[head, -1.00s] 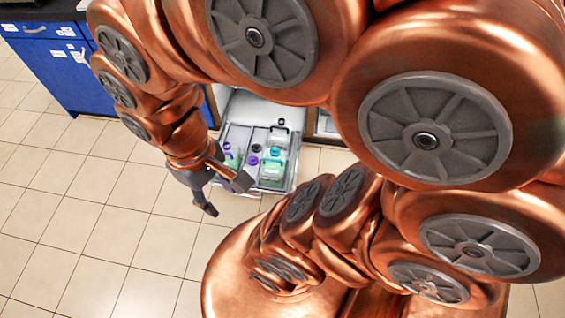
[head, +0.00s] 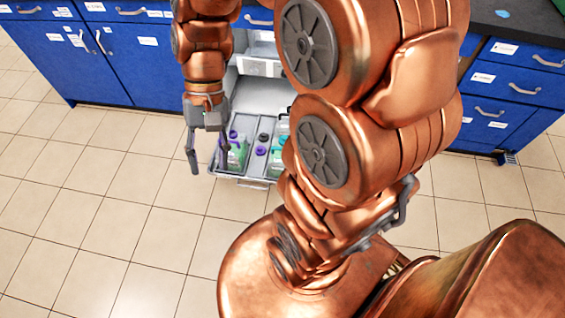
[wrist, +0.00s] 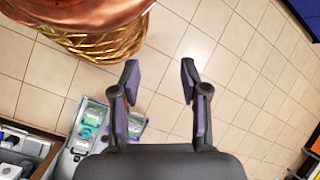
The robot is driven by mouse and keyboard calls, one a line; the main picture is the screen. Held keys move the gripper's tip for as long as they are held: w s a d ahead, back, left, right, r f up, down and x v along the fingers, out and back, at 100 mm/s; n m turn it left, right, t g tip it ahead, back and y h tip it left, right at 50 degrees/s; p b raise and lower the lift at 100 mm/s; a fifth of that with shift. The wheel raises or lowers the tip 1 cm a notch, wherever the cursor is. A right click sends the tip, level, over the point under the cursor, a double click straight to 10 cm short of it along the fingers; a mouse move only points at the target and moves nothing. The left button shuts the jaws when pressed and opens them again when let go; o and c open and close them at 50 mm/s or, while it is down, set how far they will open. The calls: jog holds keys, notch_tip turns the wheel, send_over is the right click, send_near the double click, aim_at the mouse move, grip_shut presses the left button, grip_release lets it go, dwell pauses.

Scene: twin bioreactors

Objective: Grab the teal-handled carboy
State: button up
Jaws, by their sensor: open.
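The teal-handled carboy shows in the wrist view (wrist: 93,117), low left, with pale green liquid and a teal top. In the head view only a sliver of it (head: 275,160) shows at the tray's right side; my arm hides the rest. My gripper (head: 209,165) is open and empty, fingers pointing down near the tray's left edge, left of the teal-handled carboy. In the wrist view my gripper (wrist: 159,75) has its fingers spread over bare floor, apart from the carboy.
A purple-topped carboy (head: 236,153) with green liquid stands at the left of the grey pulled-out tray (head: 225,174), close behind my gripper. Blue cabinets (head: 125,60) line the back. Tiled floor (head: 110,220) is clear at the left and front.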

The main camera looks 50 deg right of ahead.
jog(key=w+d+f+m+t+y+b, duration=0.1)
jog(key=w+d+f+m+y+b, duration=0.2)
jog(key=w+f+b, duration=0.3)
jog(key=w+d+f+m+t+y+b, duration=0.1)
jog(key=w+d+f+m+y+b, duration=0.2)
jog(key=w+f, duration=0.5)
jog(key=w+d+f+m+t+y+b, duration=0.3)
jog(key=w+d+f+m+t+b, duration=0.3)
jog(key=d+f, duration=0.65)
jog(key=m+t+h+b, duration=0.3)
jog(key=m+t+b, duration=0.7)
jog(key=m+b, duration=0.3)
send_near(274, 148)
jog(key=shift+w+a+f+n+b, duration=0.15)
jog(key=shift+w+a+n+b, duration=0.15)
jog(key=shift+w+a+b, duration=0.2)
jog(key=b+x, duration=0.1)
jog(key=x, duration=0.1)
jog(key=b+x, duration=0.1)
jog(key=x, duration=0.1)
jog(key=shift+w+d+f, duration=0.15)
jog(key=shift+d+f, duration=0.1)
jog(key=shift+d, duration=0.05)
jog(key=shift+w+a, duration=0.3)
jog(key=shift+w, duration=0.1)
